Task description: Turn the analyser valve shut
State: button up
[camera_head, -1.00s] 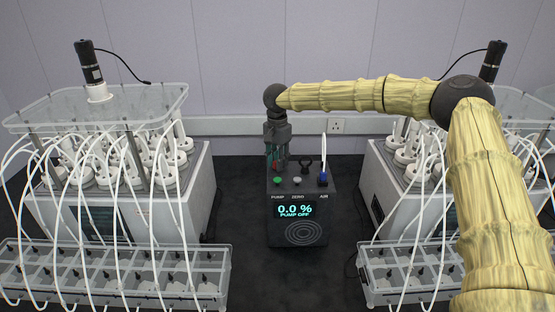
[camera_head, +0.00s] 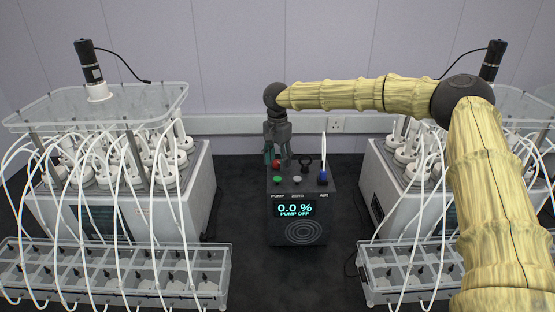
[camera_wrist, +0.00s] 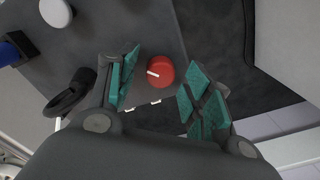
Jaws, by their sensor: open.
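The analyser (camera_head: 297,232) is a dark box in the middle of the head view, its display reading 0.0 % and PUMP OFF. Its red round valve knob (camera_wrist: 160,72), with a white pointer line, shows in the wrist view and partly in the head view (camera_head: 276,163). In the wrist view the line points left. My gripper (camera_head: 277,157) hangs down over the back left of the analyser. Its fingers, with green pads, are open on either side of the red knob, with visible gaps, apart from it in the picture. Height above the knob is hard to tell.
A green button (camera_head: 277,181), a white button (camera_head: 297,180) and a blue fitting (camera_head: 322,177) with a white tube sit on the analyser. A black ring (camera_wrist: 70,92) stands near one finger.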

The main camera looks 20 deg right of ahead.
aim_at(278, 161)
notch_tip(278, 161, up, 12)
dwell(0.6)
